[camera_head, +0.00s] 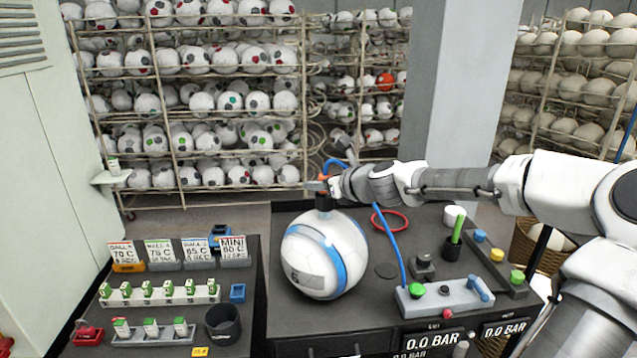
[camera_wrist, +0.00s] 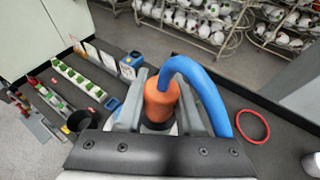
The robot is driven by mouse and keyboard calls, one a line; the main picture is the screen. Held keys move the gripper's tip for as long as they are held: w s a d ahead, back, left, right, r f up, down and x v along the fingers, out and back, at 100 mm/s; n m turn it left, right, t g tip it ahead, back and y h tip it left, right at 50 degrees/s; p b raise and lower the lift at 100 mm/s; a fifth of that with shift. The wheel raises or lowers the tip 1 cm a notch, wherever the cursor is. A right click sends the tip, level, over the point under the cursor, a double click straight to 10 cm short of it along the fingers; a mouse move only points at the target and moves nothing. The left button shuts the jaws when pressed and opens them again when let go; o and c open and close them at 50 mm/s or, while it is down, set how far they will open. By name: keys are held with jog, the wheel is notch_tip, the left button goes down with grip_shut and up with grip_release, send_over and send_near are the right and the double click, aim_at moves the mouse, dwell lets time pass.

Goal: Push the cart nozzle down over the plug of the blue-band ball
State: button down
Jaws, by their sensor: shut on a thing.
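The blue-band ball (camera_head: 325,256), white with a blue stripe, sits on the dark cart top (camera_head: 290,325). My gripper (camera_head: 326,184) is above the top of the ball, shut on the orange-bodied nozzle (camera_wrist: 160,100). A blue hose (camera_head: 391,240) runs from the nozzle down to the grey panel. A black piece below the nozzle (camera_head: 323,202) meets the top of the ball. The plug itself is hidden, and I cannot tell whether the nozzle is seated on it. In the wrist view the blue hose (camera_wrist: 205,85) arches over the orange body between the fingers.
A grey control panel (camera_head: 447,297) with buttons stands at the cart's front right, above displays reading 0.0 BAR. A side table holds racks (camera_head: 160,294), a black cup (camera_head: 223,323) and signs (camera_head: 160,253). Ball shelves (camera_head: 190,100) stand behind.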

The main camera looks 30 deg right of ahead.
jog(key=shift+f, duration=0.15)
jog(key=shift+c, duration=2.4)
grip_release()
jog(key=p+v, duration=0.1)
jog(key=v, duration=1.6)
jog(key=shift+s+p, duration=0.2)
jog(key=shift+p, duration=0.1)
